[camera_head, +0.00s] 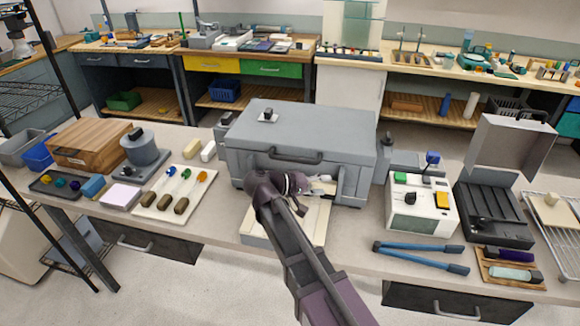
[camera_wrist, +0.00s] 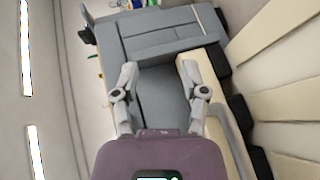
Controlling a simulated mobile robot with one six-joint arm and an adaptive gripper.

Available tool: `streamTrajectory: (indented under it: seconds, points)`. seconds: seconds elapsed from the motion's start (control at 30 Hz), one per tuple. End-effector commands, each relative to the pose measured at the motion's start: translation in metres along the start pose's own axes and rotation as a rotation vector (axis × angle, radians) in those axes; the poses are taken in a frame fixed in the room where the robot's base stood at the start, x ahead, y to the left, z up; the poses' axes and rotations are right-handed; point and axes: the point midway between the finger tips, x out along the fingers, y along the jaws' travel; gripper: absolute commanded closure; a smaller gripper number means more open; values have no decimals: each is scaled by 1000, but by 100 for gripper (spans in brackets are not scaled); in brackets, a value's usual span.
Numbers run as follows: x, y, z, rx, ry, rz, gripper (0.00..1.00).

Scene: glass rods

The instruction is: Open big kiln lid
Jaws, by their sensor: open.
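The big kiln (camera_head: 255,172) is a wide grey box at the middle of the bench in the head view. Its flat grey lid (camera_head: 325,128) looks shut, with a dark bar handle (camera_head: 296,158) on the front. My gripper (camera_head: 322,184) is in front of the kiln, below and slightly right of the handle, apart from it. In the wrist view my gripper (camera_wrist: 158,70) has its two fingers spread with nothing held between them. Grey panels with cream edges (camera_wrist: 165,42) lie beyond the fingers; the handle cannot be made out there.
A cream board (camera_head: 316,225) lies under my arm. A white control box (camera_head: 420,205), blue-handled tongs (camera_head: 420,257) and an open dark case (camera_head: 490,215) stand on the right. A small dark knob (camera_head: 268,115) is on the lid.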

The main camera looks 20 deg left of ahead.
Motion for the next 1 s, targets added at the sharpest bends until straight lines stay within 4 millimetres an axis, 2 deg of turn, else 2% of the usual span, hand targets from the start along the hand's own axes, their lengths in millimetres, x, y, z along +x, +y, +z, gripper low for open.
streamTrajectory:
  seconds: [0.03,0.1,0.4,0.6,0.77,1.0]
  points:
    - [-16,-8,-9,-1,26,34,43]
    - [-37,-12,-17,2,57,83,43]
    - [-135,-28,-42,32,198,283,43]
    - [-183,-34,-47,56,262,372,43]
    - [-198,-34,-47,65,281,400,43]
    - [-198,-33,-46,66,283,402,43]
